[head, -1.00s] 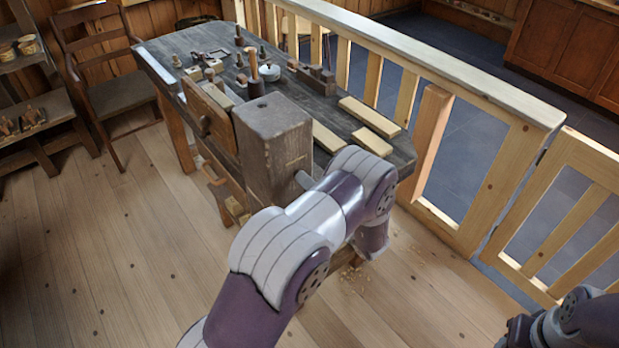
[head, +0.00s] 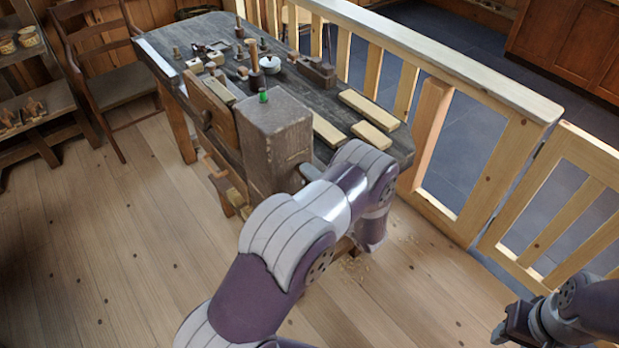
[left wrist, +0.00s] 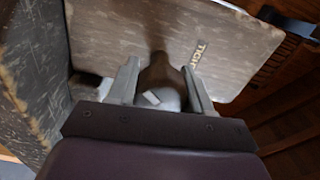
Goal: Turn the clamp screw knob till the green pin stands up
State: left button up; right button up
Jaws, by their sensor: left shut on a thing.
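The clamp block (head: 272,118) is a large dark wooden block at the near end of the workbench. The green pin (head: 263,96) stands up from its top. In the left wrist view the brown clamp screw knob (left wrist: 160,72), with a pale mark on it, sits against the block's face (left wrist: 110,35), where part of a label shows. My left gripper (left wrist: 164,82) has a finger on each side of the knob and is shut on it. In the head view my left arm hides the knob. My right gripper (head: 513,324) is at the lower right, its fingers unclear.
The dark bench top (head: 340,92) holds pale wood strips (head: 370,107), a white round pot (head: 270,64) and several small wooden pieces. A wooden railing (head: 430,70) runs behind it. A chair (head: 105,70) and a shelf stand at left. The floor at front left is clear.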

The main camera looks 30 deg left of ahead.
pick_arm(q)
jog(key=shift+d+f, duration=0.1)
jog(key=shift+d, duration=0.05)
jog(key=o, duration=1)
jog(key=shift+o, duration=0.2)
jog(key=shift+w+d, duration=0.1)
jog(key=shift+d, duration=0.15)
pick_arm(e)
jog(key=shift+d+f, duration=0.1)
jog(key=shift+d, duration=0.2)
jog(key=shift+a, duration=0.1)
pick_arm(q)
jog(key=shift+s+d, duration=0.25)
jog(key=shift+d, duration=0.05)
jog(key=b+v, duration=0.2)
jog(key=v, duration=1)
jog(key=shift+b, duration=0.3)
pick_arm(e)
jog(key=shift+f, duration=1.3)
